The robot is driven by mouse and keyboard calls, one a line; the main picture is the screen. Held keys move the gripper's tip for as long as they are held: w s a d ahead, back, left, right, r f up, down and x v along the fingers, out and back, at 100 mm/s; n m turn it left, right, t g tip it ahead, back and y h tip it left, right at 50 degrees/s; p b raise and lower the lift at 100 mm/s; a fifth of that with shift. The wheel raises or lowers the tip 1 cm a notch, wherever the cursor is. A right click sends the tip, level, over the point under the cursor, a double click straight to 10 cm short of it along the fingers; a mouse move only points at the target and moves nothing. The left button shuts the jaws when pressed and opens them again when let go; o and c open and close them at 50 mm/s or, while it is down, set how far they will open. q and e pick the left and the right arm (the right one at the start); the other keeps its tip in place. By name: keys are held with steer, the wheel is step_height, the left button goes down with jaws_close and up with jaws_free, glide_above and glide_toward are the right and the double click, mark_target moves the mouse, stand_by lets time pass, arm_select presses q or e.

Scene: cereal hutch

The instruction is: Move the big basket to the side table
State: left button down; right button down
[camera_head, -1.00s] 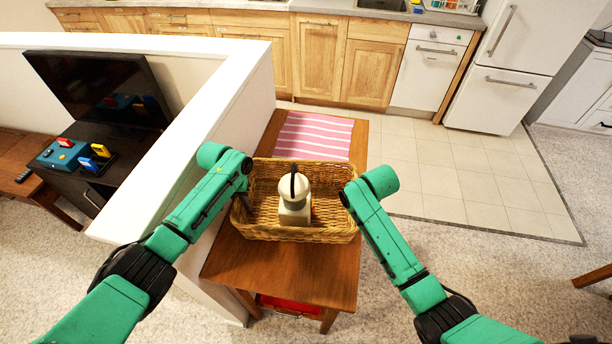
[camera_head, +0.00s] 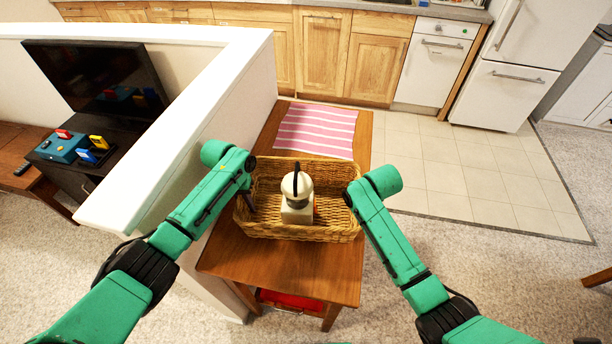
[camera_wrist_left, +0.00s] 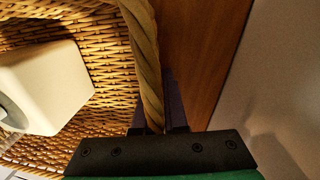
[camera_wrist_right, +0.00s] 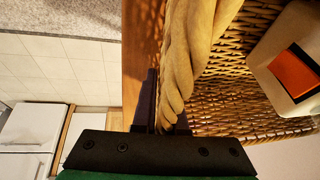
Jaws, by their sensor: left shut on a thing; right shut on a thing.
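The big wicker basket (camera_head: 268,229) is over a brown wooden table (camera_head: 285,274) beside the low white wall. I cannot tell whether it rests on the top or hangs just above. A cream grinder-like appliance (camera_head: 297,208) with a dark handle stands inside it. My left gripper (camera_head: 248,200) is shut on the basket's left rim, seen as a thick braid in the left wrist view (camera_wrist_left: 147,60). My right gripper (camera_head: 350,203) is shut on the right rim, which shows in the right wrist view (camera_wrist_right: 190,60). The fingertips are partly hidden by the braid.
A pink striped cloth (camera_head: 316,130) lies on the table behind the basket. A white half wall (camera_head: 245,95) runs along the table's left side. A red item (camera_head: 290,300) is underneath. Open floor (camera_head: 470,260) is to the right; kitchen cabinets (camera_head: 320,55) are behind.

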arm_select(q)
steer(key=c, duration=1)
jaws_free()
steer(key=shift+a+f, duration=0.1)
steer(key=shift+f, duration=0.1)
arm_select(e)
steer(key=c, duration=1)
jaws_free()
steer(key=shift+d+f, duration=0.1)
steer(key=shift+f, duration=0.15)
arm_select(q)
steer(key=shift+o, duration=0.2)
arm_select(e)
steer(key=shift+o, duration=0.2)
steer(key=shift+r, duration=0.1)
arm_select(q)
step_height(320, 180, up, 12)
steer(key=a, duration=0.1)
steer(key=shift+a, duration=0.25)
arm_select(e)
steer(key=a+v, duration=0.1)
steer(key=v, duration=1.1)
steer(key=shift+d, duration=0.4)
arm_select(q)
steer(key=shift+f, duration=0.1)
arm_select(e)
steer(key=shift+s, duration=0.1)
